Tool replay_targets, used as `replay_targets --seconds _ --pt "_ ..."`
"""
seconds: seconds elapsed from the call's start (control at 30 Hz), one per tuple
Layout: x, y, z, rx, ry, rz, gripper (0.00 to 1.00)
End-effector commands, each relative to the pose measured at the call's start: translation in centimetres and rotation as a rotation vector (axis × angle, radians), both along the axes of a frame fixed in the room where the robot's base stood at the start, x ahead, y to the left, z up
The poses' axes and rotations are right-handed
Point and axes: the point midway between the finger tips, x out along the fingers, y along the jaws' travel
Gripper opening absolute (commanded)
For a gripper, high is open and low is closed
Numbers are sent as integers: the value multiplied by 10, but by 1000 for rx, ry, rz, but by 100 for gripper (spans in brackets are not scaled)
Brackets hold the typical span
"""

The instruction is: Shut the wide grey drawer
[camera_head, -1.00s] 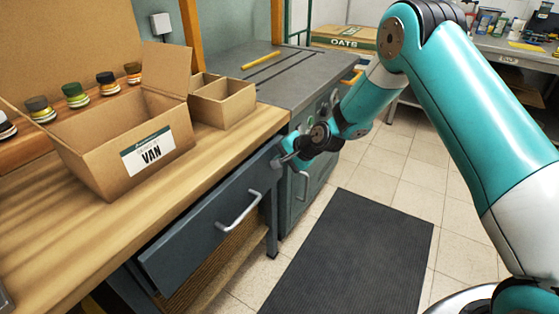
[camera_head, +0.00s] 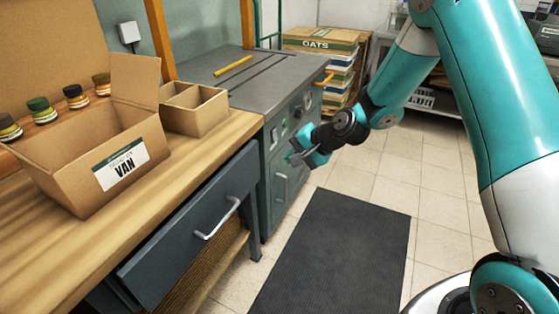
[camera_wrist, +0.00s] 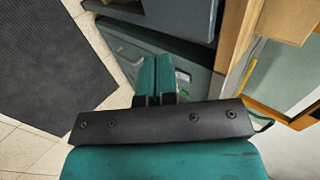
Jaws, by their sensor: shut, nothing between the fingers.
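The wide grey drawer (camera_head: 175,246) is under the wooden bench top in the head view, with a pale bar handle (camera_head: 217,219) on its front. Its front appears to stand a little out from the bench edge, though how far is hard to tell. My gripper (camera_head: 293,158) is to the right of the drawer's far end, in front of the grey-green cabinet, apart from the drawer and handle. In the wrist view my gripper's two teal fingers (camera_wrist: 155,76) are together with nothing between them. A dark blue-grey surface at the top there may be the drawer.
A cardboard box marked VAN (camera_head: 100,160), a divided box (camera_head: 193,108) and several jars stand on the bench (camera_head: 165,185). The grey-green cabinet (camera_head: 275,150) adjoins the bench. A dark mat (camera_head: 335,255) covers floor in front; tiles right of it are clear.

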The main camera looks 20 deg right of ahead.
Motion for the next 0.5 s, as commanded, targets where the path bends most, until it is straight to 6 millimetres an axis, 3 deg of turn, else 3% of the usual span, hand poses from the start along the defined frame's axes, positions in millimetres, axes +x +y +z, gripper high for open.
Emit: replay_targets --seconds 0.17,0.3,0.5 --pt "-1 -1 -19 43 -30 7 0" --pt "1 0 -47 137 -104 18 0" --pt "3 -5 -72 290 -244 26 0"
